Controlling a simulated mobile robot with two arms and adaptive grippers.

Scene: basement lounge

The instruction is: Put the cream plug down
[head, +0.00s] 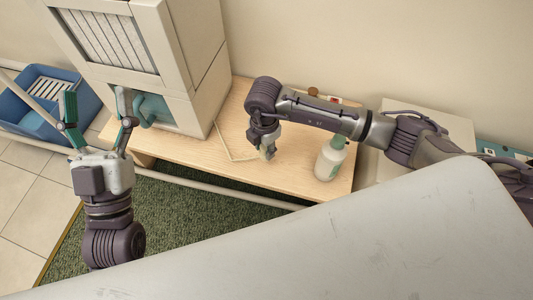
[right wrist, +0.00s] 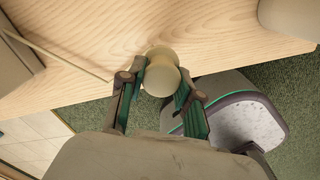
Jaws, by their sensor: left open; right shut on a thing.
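The cream plug (right wrist: 161,72) is a small, rounded, pale piece with a narrower waist. My right gripper (right wrist: 162,84) is shut on it, with a green-padded finger on each side. In the head view my right gripper (head: 266,147) points down over the pale wooden bench (head: 200,160), and the plug is mostly hidden by the fingers. I cannot tell whether the plug touches the bench top. My left gripper (head: 97,105) is open and empty, in front of the beige cabinet unit, with its fingers spread wide.
The beige unit (head: 170,60) stands on the bench, with a teal container (head: 155,108) in its lower opening. A white bottle with a green top (head: 330,160) stands right of my right gripper. A thin pale strip (head: 228,145) lies left of it. A blue crate (head: 45,95) is far left.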

